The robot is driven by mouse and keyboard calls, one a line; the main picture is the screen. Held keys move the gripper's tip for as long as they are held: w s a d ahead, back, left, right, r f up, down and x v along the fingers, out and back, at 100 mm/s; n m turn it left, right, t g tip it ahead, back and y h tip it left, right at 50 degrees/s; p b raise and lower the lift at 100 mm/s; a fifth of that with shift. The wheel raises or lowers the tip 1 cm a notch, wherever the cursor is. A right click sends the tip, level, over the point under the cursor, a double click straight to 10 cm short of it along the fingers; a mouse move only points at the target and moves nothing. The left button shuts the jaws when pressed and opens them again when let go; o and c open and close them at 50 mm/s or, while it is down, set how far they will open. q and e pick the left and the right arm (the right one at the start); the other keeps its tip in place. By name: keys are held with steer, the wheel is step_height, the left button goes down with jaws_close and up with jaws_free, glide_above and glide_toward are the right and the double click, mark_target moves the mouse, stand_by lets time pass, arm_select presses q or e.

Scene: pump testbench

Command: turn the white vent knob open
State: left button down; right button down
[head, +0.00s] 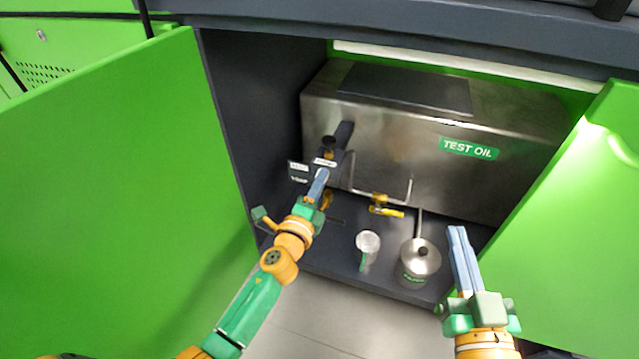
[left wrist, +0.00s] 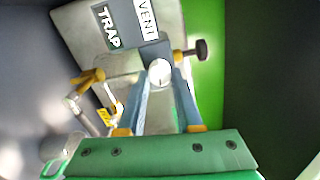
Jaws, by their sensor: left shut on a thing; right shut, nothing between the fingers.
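The white vent knob (left wrist: 160,73) shows in the left wrist view as a round pale face on a dark grey block, below the VENT label (left wrist: 147,18). My left gripper (head: 321,174) reaches into the cabinet to the trap at the tank's left end. In the left wrist view its blue fingers (left wrist: 161,84) are on either side of the knob and shut on it. In the head view the fingers largely hide the knob. My right gripper (head: 458,232) is shut and empty in front of the cabinet's right side.
A steel tank (head: 420,140) labelled TEST OIL fills the back. Green doors stand open at left (head: 110,190) and right (head: 570,220).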

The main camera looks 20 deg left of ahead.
arm_select(q)
steer(key=shift+f+m, duration=0.15)
steer(key=shift+m, duration=1.95)
arm_select(e)
steer(key=shift+s+f, duration=0.1)
steer(key=shift+f, duration=0.3)
steer(key=shift+r, duration=0.1)
arm_select(q)
steer(key=c, duration=0.6)
jaws_free()
arm_select(e)
steer(key=shift+r, duration=0.1)
arm_select(q)
steer(key=shift+s, duration=0.1)
steer(key=s, duration=0.7)
steer(key=shift+a+p, duration=0.15)
steer(key=shift+p, duration=0.25)
arm_select(e)
steer(key=f+g, duration=0.2)
steer(key=f, duration=0.1)
steer(key=f+g, duration=0.1)
steer(key=shift+s+d+f+h, duration=0.15)
steer(key=shift+d+f+h, duration=0.2)
steer(key=shift+f+h, duration=0.05)
